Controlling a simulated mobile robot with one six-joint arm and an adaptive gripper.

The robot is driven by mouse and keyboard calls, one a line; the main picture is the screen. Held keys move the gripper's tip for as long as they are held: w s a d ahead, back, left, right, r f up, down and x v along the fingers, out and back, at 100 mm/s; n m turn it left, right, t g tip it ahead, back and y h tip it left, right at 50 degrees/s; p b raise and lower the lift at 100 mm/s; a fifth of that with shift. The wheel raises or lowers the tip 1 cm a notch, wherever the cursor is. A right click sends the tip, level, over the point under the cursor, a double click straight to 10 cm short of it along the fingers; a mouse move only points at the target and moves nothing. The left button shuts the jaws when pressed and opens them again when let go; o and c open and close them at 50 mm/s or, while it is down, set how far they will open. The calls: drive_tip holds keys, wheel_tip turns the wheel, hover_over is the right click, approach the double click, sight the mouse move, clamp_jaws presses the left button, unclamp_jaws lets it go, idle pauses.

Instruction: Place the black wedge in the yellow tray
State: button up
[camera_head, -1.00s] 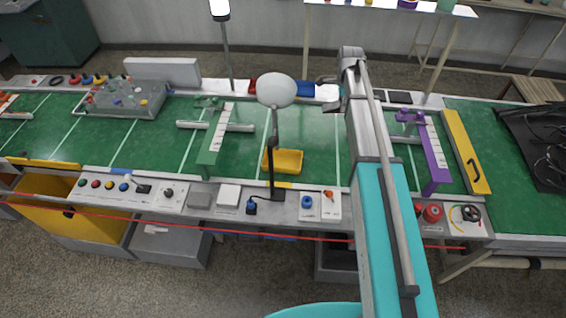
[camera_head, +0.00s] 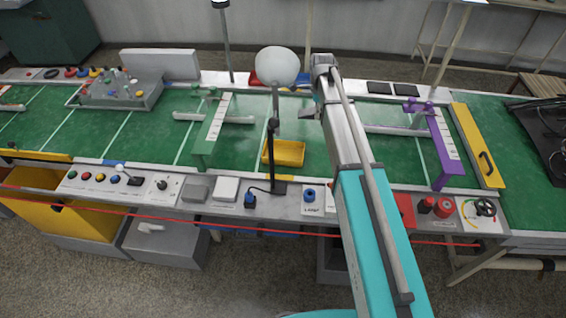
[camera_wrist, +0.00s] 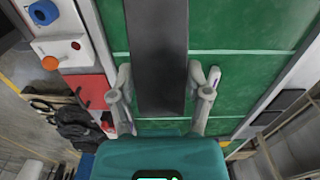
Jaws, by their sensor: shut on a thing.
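The black wedge (camera_wrist: 160,55) is a long dark bar in the wrist view, running from the top edge down between my fingers. My gripper (camera_wrist: 163,92) is shut on it, with one finger on each side. In the head view my gripper (camera_head: 309,110) is over the green bench, behind and slightly right of the yellow tray, and the wedge is hard to make out there. The yellow tray (camera_head: 285,153) is a small open box on the green surface. It looks empty and does not show in the wrist view.
A black lamp post (camera_head: 271,150) with a white round head (camera_head: 277,66) stands in front of the tray's left side. A green stand (camera_head: 211,135) is left and a purple stand (camera_head: 446,150) right. Blue and orange buttons line the front edge.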

drive_tip(key=s+a+f+b, duration=0.2)
drive_tip(key=a+f+b, duration=0.7)
drive_tip(key=a+f, duration=0.1)
drive_tip(key=shift+s+a+f+m, duration=0.25)
drive_tip(key=shift+a+m, duration=0.1)
drive_tip(key=shift+m, duration=0.05)
drive_tip(key=b, duration=0.7)
hover_over(287, 156)
wheel_tip(287, 156, down, 6)
drive_tip(key=shift+a+f, duration=0.1)
drive_tip(key=shift+f+b, duration=1.6)
drive_tip(key=shift+f, duration=0.3)
drive_tip(key=shift+f, duration=0.1)
